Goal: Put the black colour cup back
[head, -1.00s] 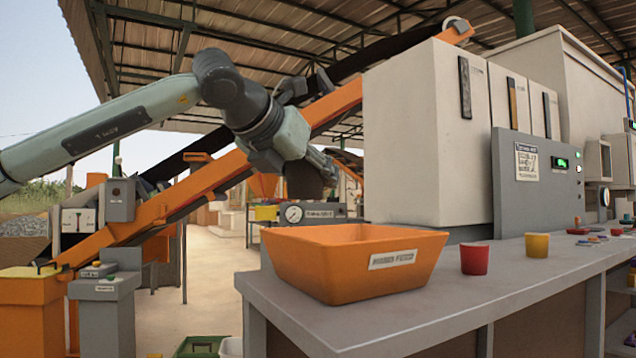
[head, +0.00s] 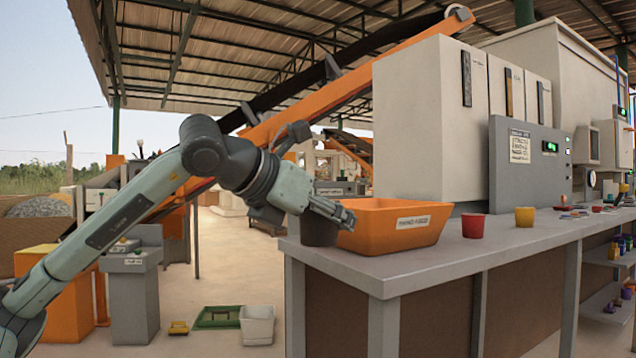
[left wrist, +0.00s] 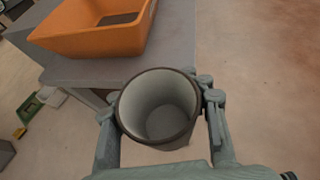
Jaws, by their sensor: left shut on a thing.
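My left gripper (head: 335,213) is shut on the black cup (head: 319,232), which is upright beside the left end of the orange tray (head: 392,232). In the left wrist view my left gripper (left wrist: 162,98) has one finger on each side of the black cup (left wrist: 165,136). The cup's inside is pale and looks empty. The cup is by the counter's (head: 365,268) left end; I cannot tell whether it touches the top. My right gripper is out of view.
The orange tray (left wrist: 88,42) takes up the counter's near end in the left wrist view. Tall pale cabinets (head: 425,120) stand behind the counter. A green tray (head: 218,317) and a white bin (head: 257,325) are on the floor at the left. Counter space between tray and red cup is narrow.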

